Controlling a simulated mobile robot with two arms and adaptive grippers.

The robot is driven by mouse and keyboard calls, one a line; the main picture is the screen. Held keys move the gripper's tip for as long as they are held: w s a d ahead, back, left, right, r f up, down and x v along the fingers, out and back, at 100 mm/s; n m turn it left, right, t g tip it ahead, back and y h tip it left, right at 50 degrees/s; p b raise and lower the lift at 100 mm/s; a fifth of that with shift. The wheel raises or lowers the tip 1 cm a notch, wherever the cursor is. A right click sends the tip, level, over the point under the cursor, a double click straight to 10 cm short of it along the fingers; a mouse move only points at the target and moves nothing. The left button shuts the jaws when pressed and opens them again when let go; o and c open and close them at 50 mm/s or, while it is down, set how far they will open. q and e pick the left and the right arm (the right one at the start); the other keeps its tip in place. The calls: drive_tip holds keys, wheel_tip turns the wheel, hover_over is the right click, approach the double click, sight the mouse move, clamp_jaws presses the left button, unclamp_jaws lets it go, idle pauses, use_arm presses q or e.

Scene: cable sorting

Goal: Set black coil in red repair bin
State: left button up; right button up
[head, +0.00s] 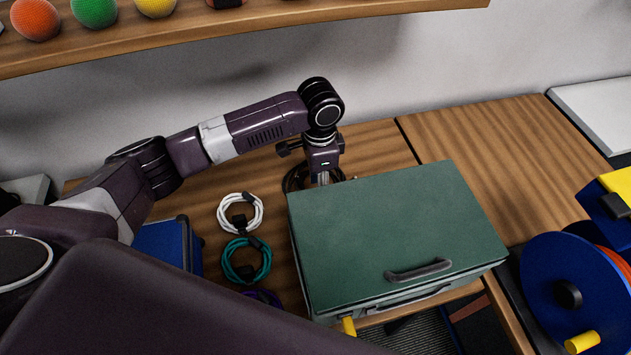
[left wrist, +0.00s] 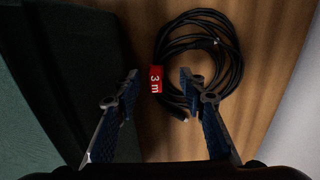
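The black coil (left wrist: 236,66) lies on the wooden bench in the left wrist view, with a red tag (left wrist: 155,79) reading "3 m". In the head view the coil (head: 293,179) shows partly, behind the green toolbox and under my left gripper. My left gripper (left wrist: 159,82) is open above the coil. The red tag and the coil's left part lie between or just beyond its fingertips. In the head view this gripper (head: 324,178) points down, its tips partly hidden by the toolbox. I cannot make out a red repair bin. My right gripper is not in view.
A green toolbox (head: 395,225) stands close beside the coil. A white coil (head: 223,212), a teal coil (head: 228,268) and a partly hidden purple coil (head: 262,296) lie left of it. A blue container (head: 165,245) is at left, a blue reel (head: 545,290) at right.

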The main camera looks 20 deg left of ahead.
use_arm(q)
wheel_tip(320, 180, down, 5)
drive_tip(key=shift+s+d+r+p, duration=0.1)
drive_tip(key=shift+d+p, duration=0.05)
drive_tip(key=shift+p, duration=0.5)
clamp_jaws()
